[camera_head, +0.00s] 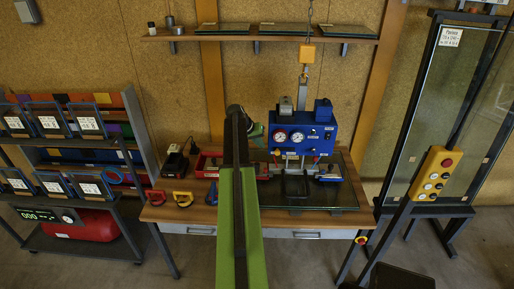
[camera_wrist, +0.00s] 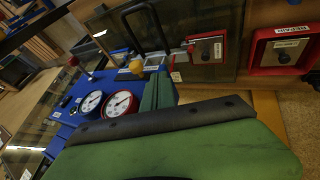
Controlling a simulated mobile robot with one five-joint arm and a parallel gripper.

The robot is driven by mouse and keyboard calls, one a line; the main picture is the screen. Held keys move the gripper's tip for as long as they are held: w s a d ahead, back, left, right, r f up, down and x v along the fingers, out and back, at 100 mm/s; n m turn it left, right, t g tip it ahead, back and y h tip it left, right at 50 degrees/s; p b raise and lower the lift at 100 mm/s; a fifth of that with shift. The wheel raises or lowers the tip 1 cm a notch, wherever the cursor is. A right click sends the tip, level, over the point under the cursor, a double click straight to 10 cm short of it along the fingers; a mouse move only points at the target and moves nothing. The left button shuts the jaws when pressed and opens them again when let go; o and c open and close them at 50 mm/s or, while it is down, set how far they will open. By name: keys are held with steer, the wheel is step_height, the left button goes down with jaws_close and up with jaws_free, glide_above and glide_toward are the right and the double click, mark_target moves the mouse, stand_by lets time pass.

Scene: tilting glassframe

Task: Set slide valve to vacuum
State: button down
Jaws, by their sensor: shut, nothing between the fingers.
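My gripper (camera_wrist: 158,92) shows green fingers, shut and empty, close to the unit and just below the yellow knob. In the head view my arm hides part of the table and most of the gripper.
A glass pane (camera_head: 335,193) lies on the table below the unit. Red bins (camera_wrist: 283,51) stand close by. A yellow control box (camera_head: 435,174) stands at the right. A shelf (camera_head: 255,37) hangs above.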

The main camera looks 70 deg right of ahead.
mark_target(277, 152)
steer(key=s+d+f+b, duration=0.1)
steer(key=s, duration=0.1)
steer(key=s+d+f, duration=0.1)
steer(key=s+f, duration=0.1)
steer(key=shift+s+d+b, duration=0.1)
steer(key=shift+d+b, duration=0.1)
steer(key=shift+b, duration=0.15)
